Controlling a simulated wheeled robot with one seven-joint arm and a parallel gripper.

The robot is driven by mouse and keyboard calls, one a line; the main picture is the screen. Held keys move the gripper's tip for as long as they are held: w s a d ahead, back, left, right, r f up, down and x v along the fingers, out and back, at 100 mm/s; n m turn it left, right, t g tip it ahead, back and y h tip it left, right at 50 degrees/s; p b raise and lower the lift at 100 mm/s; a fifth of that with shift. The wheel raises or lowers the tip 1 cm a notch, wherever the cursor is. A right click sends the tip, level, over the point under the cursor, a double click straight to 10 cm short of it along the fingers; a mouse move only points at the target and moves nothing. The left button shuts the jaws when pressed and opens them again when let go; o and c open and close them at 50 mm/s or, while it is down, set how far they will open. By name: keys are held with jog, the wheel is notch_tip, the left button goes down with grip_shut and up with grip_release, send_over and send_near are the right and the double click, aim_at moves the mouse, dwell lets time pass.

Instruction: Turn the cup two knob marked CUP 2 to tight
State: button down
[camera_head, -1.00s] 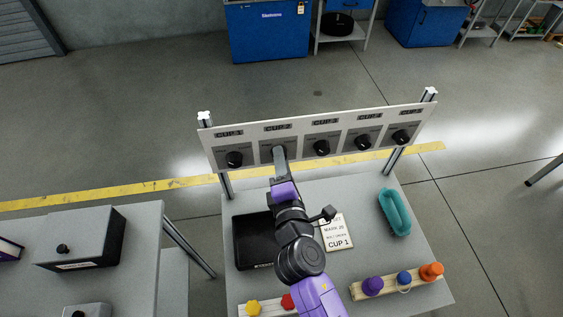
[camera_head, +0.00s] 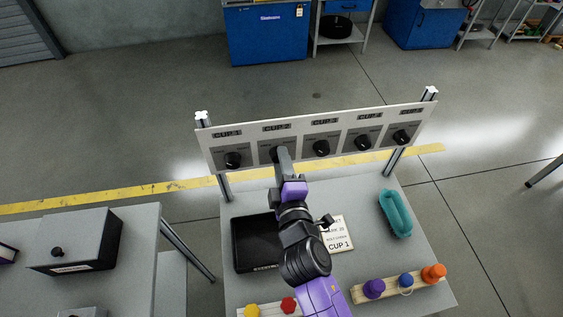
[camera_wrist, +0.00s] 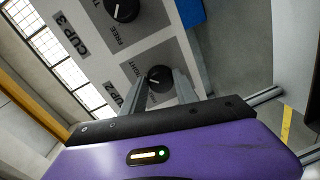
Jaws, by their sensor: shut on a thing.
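The CUP 2 knob (camera_wrist: 160,78) is a round black knob with a pale pointer mark, on a grey square of the white panel. It shows in the wrist view between my two fingers. In the head view this knob (camera_head: 274,155) is largely hidden behind my gripper (camera_head: 284,152). My gripper (camera_wrist: 161,84) is shut on the knob, one finger on each side. The word TIGHT (camera_wrist: 133,70) is printed beside the knob in the wrist view. The CUP 2 label in that view is partly covered by my gripper.
The white panel (camera_head: 394,115) carries several black knobs in a row; the CUP 3 knob (camera_head: 321,148) is just right of my gripper. Pegs stand at the table front.

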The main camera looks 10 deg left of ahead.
jog(key=shift+f, duration=0.1)
jog(key=c, duration=0.9)
grip_release()
jog(key=shift+c, duration=0.2)
jog(key=shift+s, duration=0.1)
jog(key=v, duration=0.7)
jog(key=shift+s+d+b, duration=0.15)
jog(key=shift+s+b, duration=0.15)
